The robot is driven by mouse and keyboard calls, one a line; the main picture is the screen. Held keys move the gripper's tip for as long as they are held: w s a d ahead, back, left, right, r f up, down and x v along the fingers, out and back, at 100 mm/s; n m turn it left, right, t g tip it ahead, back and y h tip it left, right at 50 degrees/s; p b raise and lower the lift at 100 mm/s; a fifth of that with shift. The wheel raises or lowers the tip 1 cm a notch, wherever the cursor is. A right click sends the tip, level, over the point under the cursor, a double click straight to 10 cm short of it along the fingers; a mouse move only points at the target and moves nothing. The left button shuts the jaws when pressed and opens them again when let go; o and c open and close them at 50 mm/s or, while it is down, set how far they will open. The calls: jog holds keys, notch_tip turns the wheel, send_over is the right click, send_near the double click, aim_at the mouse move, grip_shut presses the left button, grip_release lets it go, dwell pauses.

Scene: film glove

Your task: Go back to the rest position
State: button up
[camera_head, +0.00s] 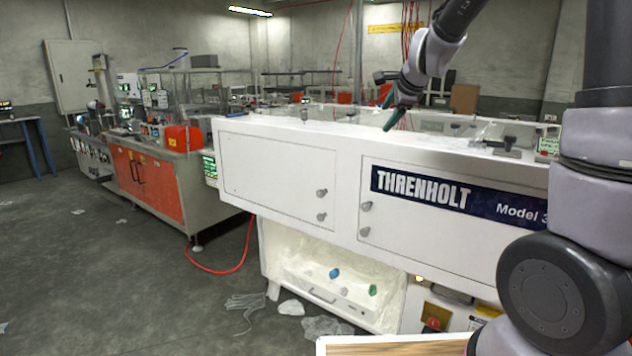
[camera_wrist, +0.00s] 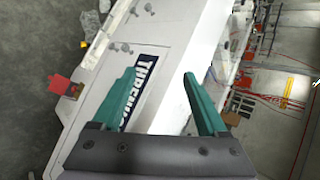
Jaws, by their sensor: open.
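My gripper (camera_head: 391,108) shows in the head view above the top edge of the white Threnholt machine (camera_head: 275,168). Its green fingers point down and to the left. In the wrist view my gripper (camera_wrist: 160,88) has its two green fingers spread apart with nothing between them. Beyond the fingers lie the white machine front (camera_wrist: 168,62) and its dark blue name label (camera_wrist: 136,88). The gripper appears apart from the machine, but the exact gap cannot be told.
Crumpled clear film (camera_head: 325,326) lies on the floor. An orange-doored machine (camera_head: 148,180) stands at the left, with a red hose (camera_head: 222,270) below. Grey floor (camera_head: 90,285) is mostly clear at front left.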

jog(key=s+d+r+n+g, duration=0.1)
jog(key=s+n, duration=0.5)
jog(key=s, duration=0.9)
jog(key=s+d+r+n+g, duration=0.1)
jog(key=s+d+n, duration=0.3)
jog(key=s, duration=1.2)
jog(key=r+n, duration=0.1)
jog(key=n, duration=0.2)
jog(key=shift+r, duration=0.35)
jog(key=shift+s+d, duration=0.1)
